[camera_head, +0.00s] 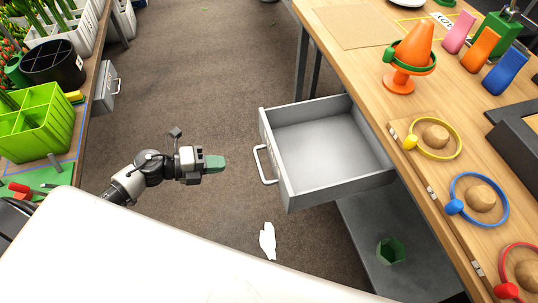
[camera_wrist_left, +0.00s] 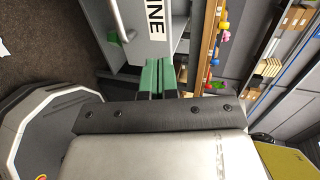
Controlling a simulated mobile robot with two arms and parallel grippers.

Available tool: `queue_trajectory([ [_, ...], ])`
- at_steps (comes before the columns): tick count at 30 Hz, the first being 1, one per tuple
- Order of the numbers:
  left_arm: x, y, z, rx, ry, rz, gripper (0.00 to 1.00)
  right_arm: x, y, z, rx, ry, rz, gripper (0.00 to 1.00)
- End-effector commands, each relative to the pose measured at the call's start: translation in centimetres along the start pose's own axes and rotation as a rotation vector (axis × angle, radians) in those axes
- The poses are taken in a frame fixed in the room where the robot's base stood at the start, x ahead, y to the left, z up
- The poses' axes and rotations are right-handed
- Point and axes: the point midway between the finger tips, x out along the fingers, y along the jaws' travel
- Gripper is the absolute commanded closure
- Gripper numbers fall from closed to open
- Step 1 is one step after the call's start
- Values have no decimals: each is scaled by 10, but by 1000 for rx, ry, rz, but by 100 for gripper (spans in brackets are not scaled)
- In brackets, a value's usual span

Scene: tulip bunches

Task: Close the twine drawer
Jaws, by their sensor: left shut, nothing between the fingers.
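The grey twine drawer (camera_head: 335,150) stands open from under the wooden table on the right, and its inside looks empty. Its silver bar handle (camera_head: 262,165) faces my left gripper. My left gripper (camera_head: 222,162) is shut and empty, a short gap to the left of the handle. In the left wrist view the green fingertips (camera_wrist_left: 158,76) are together in front of the drawer front (camera_wrist_left: 150,45), with a label ending in "INE" and the handle (camera_wrist_left: 119,20) to the upper left. My right gripper is not in view.
The wooden table (camera_head: 350,40) carries an orange cone (camera_head: 411,55) and yellow, blue and red rings with knobs. A green cup (camera_head: 390,251) is on the shelf below. A bench with a lime green caddy (camera_head: 38,120) is at left. Brown floor (camera_head: 210,70) between is mostly clear.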

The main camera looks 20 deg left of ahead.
Motion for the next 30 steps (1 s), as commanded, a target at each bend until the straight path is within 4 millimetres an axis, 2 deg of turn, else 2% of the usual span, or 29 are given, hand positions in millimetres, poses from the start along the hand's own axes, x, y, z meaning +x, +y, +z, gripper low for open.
queue_trajectory([
  [5,19,-2,-1,4,5,-3,100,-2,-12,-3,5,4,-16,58],
  [9,48,-3,0,4,4,-5,100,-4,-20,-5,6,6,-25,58],
  [18,109,-6,0,2,3,-5,100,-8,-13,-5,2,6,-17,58],
  [24,131,-12,-1,1,3,-2,100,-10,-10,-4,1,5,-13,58],
  [30,137,-13,-1,2,2,0,100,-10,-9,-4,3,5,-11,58],
])
